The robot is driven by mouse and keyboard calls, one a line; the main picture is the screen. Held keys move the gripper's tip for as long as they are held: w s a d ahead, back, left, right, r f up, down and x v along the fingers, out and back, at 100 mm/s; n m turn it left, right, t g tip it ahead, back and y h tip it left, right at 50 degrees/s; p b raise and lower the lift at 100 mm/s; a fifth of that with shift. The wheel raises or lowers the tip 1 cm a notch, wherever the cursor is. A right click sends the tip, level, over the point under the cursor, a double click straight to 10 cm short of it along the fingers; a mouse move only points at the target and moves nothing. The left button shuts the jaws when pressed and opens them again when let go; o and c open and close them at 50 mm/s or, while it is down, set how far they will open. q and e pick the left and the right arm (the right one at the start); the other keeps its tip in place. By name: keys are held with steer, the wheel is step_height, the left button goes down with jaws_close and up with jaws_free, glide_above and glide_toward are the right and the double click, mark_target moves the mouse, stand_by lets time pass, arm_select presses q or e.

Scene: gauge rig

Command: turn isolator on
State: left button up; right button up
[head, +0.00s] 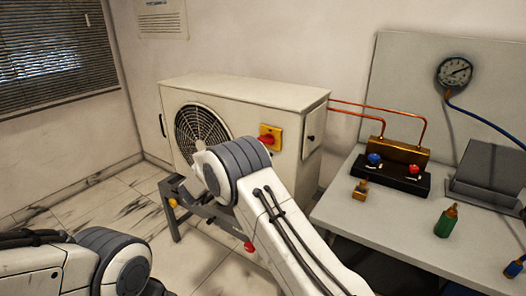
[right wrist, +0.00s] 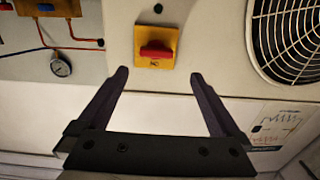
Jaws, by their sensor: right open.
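The isolator is a yellow plate with a red knob (head: 267,141) on the front of the cream outdoor unit, right of the fan. In the right wrist view the red knob (right wrist: 155,51) lies with its handle across the picture on the yellow plate (right wrist: 157,62). My right gripper (right wrist: 159,73) is open and empty; its fingers point toward the isolator, one on each side of it in the picture, apart from the knob. In the head view my right arm hides that gripper. Only part of my left arm shows at the lower left; its gripper is out of view.
The outdoor unit (head: 285,92) stands on a dark frame. At right, a grey bench (head: 385,235) holds a manifold with blue and red knobs (head: 393,172), a green bottle (head: 446,221) and brass fittings. A gauge (head: 454,72) hangs behind. Copper pipes join unit and manifold.

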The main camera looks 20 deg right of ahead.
steer(key=x, duration=1)
steer(key=shift+d+p, duration=0.4)
steer(key=shift+f, duration=0.1)
steer(key=c, duration=1.2)
